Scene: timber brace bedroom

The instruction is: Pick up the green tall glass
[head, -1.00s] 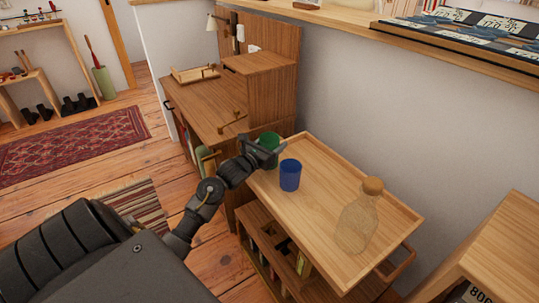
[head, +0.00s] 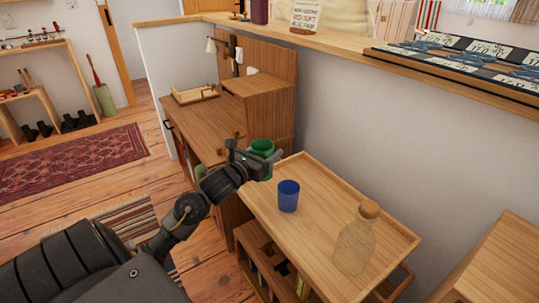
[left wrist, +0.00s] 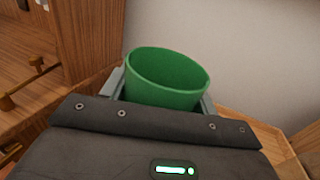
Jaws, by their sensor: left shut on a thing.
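The green tall glass (head: 262,148) is above the far left end of the wooden tray top of a cart (head: 330,205). My left gripper (head: 257,160) is shut on it. In the left wrist view the green glass (left wrist: 167,80) stands between the two fingers of my left gripper (left wrist: 162,98), its open rim showing and slightly tilted in the picture. Its lower part is hidden by the gripper. My right gripper is in neither view.
A blue glass (head: 288,196) stands on the tray top close to the held glass. A cork-stoppered bottle (head: 355,243) stands at the near right end. A wooden desk (head: 200,125) is just behind to the left. A wall (head: 340,120) runs behind the cart.

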